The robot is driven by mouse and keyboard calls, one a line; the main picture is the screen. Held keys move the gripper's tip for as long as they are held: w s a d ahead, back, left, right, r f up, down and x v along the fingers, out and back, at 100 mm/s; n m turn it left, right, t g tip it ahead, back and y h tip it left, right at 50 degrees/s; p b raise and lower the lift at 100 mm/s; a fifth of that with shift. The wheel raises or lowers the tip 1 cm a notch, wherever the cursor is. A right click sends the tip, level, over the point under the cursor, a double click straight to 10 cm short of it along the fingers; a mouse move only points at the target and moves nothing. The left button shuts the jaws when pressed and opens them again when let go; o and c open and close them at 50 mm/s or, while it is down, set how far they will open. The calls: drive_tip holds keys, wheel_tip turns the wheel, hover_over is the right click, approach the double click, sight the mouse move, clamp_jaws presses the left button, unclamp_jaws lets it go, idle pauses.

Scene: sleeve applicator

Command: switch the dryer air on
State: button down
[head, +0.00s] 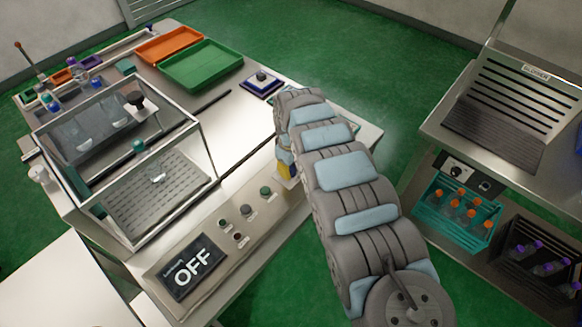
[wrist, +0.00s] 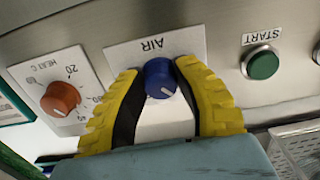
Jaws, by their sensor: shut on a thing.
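The blue AIR knob (wrist: 160,79) shows in the wrist view on a pale plate (wrist: 127,52) with upside-down lettering. A white mark shows on the knob's lower part. My gripper (wrist: 158,70) has its two yellow-and-black fingers on either side of the knob, shut on it. In the head view my gripper (head: 287,172) is at the right part of the machine's front panel, and my arm hides the knob there. A dark display (head: 192,267) on the same panel reads OFF.
An orange HEAT knob (wrist: 60,98) is left of the AIR knob in the wrist view, and a green START button (wrist: 263,64) is right. A glass enclosure (head: 175,140) stands on the machine. A shelved bench (head: 440,125) stands right, with green floor between.

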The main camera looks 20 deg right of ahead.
drive_tip(key=m+p, duration=0.3)
drive_tip(key=shift+a+r, duration=0.15)
drive_tip(key=shift+r, duration=0.1)
drive_tip(key=m+p, duration=0.3)
drive_tip(key=m, duration=0.2)
drive_tip(key=shift+f+m, duration=0.1)
drive_tip(key=shift+m, duration=0.2)
drive_tip(key=m+p, duration=0.1)
drive_tip(key=m, duration=0.3)
drive_tip(key=shift+m+p, duration=0.3)
drive_tip(key=shift+f+m+p, duration=0.1)
drive_tip(key=shift+m+p, duration=0.3)
drive_tip(key=shift+m, duration=1.5)
drive_tip(key=c, duration=0.7)
unclamp_jaws()
drive_tip(key=shift+a, duration=0.1)
drive_tip(key=shift+c, duration=0.2)
